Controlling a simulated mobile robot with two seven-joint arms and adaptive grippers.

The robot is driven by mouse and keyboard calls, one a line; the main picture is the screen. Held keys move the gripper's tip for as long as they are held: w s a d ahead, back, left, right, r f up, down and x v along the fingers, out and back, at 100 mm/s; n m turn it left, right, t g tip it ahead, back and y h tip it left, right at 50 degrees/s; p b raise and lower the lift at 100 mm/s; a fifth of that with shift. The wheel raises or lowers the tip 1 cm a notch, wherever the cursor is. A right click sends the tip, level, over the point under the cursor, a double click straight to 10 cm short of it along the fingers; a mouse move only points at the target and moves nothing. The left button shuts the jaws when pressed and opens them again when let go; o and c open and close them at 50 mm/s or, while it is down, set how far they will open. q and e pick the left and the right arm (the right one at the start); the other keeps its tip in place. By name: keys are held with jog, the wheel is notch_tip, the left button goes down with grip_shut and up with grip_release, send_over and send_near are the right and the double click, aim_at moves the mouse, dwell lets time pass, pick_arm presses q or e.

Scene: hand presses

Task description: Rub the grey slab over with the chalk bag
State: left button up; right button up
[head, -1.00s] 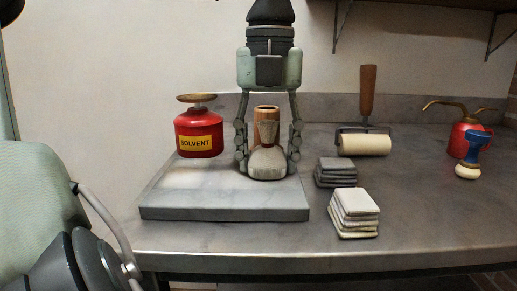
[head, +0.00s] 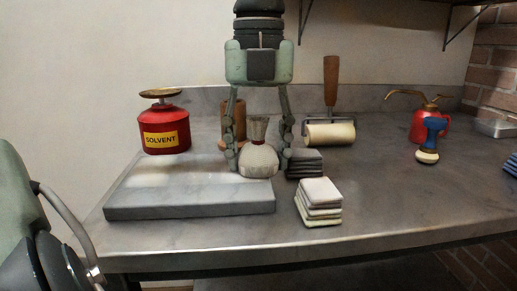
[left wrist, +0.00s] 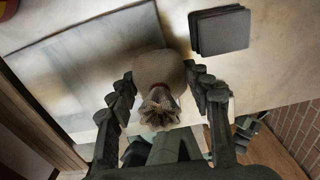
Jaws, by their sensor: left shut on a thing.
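The grey slab (head: 190,201) lies flat on the bench at the left, with pale whitish patches on its top. The slab also fills the upper left of the left wrist view (left wrist: 85,65). The chalk bag (head: 258,162) is a pale rounded pouch with a gathered brown neck, at the slab's right end; it shows in the left wrist view too (left wrist: 157,72). My left gripper (head: 259,158) points down and is shut on the bag, one finger on each side. Whether the bag touches the slab I cannot tell. My right gripper is not in view.
Close right of the bag is a dark grey stack of pads (head: 304,164), with a pale stack (head: 319,203) in front. A roller (head: 330,133) and a wooden cylinder (head: 232,121) stand behind. A red solvent can (head: 164,130) stands behind the slab. The bench's right front is clear.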

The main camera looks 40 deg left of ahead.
aim_at(131, 177)
pick_arm(q)
jog(key=shift+s+a, duration=1.15)
jog(key=shift+s, duration=0.25)
jog(key=shift+s+a+b, duration=0.6)
jog(key=shift+s+a, duration=0.2)
jog(key=shift+s, duration=0.25)
jog(key=shift+s+a+b, duration=0.55)
jog(key=shift+s+a, duration=0.25)
jog(key=shift+s, duration=0.2)
jog(key=shift+s+a+b, duration=0.35)
jog(key=shift+s+a, duration=0.4)
jog(key=shift+s, duration=0.15)
jog(key=shift+s+a+b, duration=0.35)
jog(key=shift+s+b, duration=0.05)
jog(key=shift+s, duration=0.05)
jog(key=shift+s+a+b, duration=0.65)
jog(key=shift+s+a, duration=0.2)
jog(key=shift+s, duration=0.2)
jog(key=shift+s+a+f+b, duration=0.1)
jog(key=shift+s+a+b, duration=0.2)
jog(key=shift+s, duration=0.05)
jog(key=shift+s+a+b, duration=0.3)
jog(key=shift+s+a, duration=0.15)
jog(key=shift+s, duration=0.15)
jog(key=shift+s+a+b, duration=0.3)
jog(key=shift+s+a, duration=0.1)
jog(key=shift+s, duration=0.2)
